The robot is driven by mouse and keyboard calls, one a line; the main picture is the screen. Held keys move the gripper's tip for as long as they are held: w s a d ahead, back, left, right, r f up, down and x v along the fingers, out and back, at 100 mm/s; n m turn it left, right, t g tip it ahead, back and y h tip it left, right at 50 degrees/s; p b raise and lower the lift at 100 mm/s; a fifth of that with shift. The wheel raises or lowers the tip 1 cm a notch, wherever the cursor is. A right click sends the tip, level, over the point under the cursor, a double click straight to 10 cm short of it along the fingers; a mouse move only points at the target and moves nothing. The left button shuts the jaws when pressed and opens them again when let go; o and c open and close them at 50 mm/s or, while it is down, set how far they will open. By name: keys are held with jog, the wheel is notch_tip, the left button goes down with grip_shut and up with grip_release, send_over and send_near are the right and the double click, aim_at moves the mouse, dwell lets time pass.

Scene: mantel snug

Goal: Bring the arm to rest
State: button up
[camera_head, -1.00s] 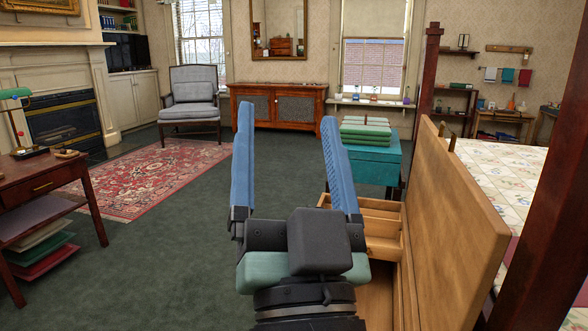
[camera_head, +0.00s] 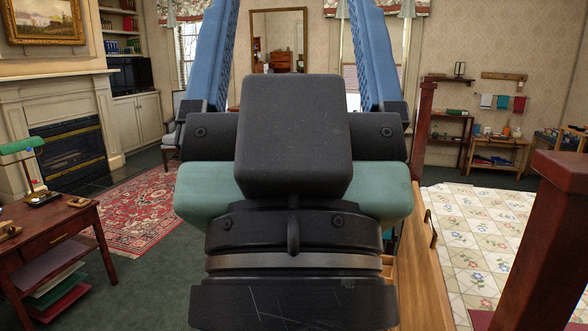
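My gripper (camera_head: 290,40) fills the middle of the head view, close to the camera. Its two blue fingers point up and away and stand wide apart. Nothing shows between them except the far wall and a mirror behind. The fingertips run out of the top of the picture. My wrist and gripper body hide much of the floor and the furniture behind.
A wooden chest's raised lid (camera_head: 425,270) is at the lower right, beside a bed with a floral quilt (camera_head: 480,235). A dark red bedpost (camera_head: 550,230) stands close at right. A desk (camera_head: 60,240) with a green lamp (camera_head: 22,146) is at left. Green carpet (camera_head: 150,275) between is clear.

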notch_tip(320, 180, up, 17)
jog(key=p, duration=1.4)
jog(key=shift+f, duration=0.15)
